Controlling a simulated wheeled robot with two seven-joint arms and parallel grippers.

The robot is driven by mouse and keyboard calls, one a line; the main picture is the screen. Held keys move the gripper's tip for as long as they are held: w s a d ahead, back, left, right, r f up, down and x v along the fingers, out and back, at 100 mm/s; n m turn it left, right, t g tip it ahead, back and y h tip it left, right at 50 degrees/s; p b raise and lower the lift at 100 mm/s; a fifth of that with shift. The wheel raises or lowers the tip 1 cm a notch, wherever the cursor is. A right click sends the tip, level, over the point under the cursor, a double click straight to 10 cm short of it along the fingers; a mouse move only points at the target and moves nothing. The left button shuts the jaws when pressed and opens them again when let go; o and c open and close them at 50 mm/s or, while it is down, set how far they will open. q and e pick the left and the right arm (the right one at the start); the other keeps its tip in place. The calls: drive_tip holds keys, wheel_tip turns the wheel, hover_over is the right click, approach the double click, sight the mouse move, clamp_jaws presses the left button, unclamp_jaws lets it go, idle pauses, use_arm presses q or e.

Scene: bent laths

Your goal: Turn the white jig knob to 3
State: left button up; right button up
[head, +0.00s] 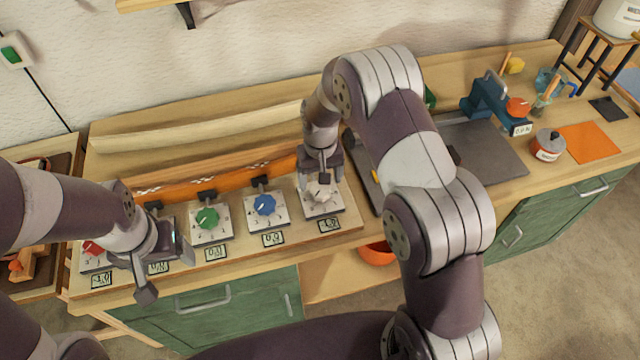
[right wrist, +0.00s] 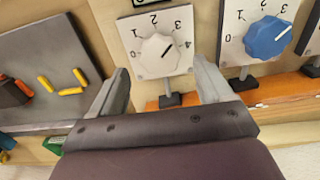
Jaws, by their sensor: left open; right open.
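The white jig knob (head: 321,191) sits on a pale dial plate at the right end of the row of knobs. In the right wrist view the white knob (right wrist: 157,54) has a dark pointer mark aimed up and right, toward the 3 and 4 side; I cannot tell the exact value. My right gripper (head: 321,172) is over the knob. Its open fingers (right wrist: 160,68) stand apart on either side of the knob's near side, without visible contact. My left gripper (head: 167,270) is open and empty at the bench's front left, by the left dials.
A blue knob (head: 264,205) and a green knob (head: 207,218) stand left of the white one; a red knob (head: 92,247) is partly hidden. A pale lath (head: 200,130) lies behind. A dark grey plate (head: 485,150) is to the right. My right arm hides part of the bench.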

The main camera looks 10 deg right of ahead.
sight(320, 187)
wheel_tip(320, 187, up, 10)
drive_tip(key=b, duration=0.1)
drive_tip(key=shift+f+b, duration=0.25)
drive_tip(key=shift+b, duration=0.05)
drive_tip(key=s+d, duration=0.2)
drive_tip(key=s, duration=0.7)
drive_tip(key=s+d+t, duration=0.1)
drive_tip(key=s+d, duration=0.1)
drive_tip(key=s, duration=0.8)
drive_tip(key=shift+s+d+r, duration=0.15)
drive_tip(key=shift+s+r, duration=0.05)
drive_tip(key=shift+r, duration=0.25)
drive_tip(key=shift+s, duration=0.15)
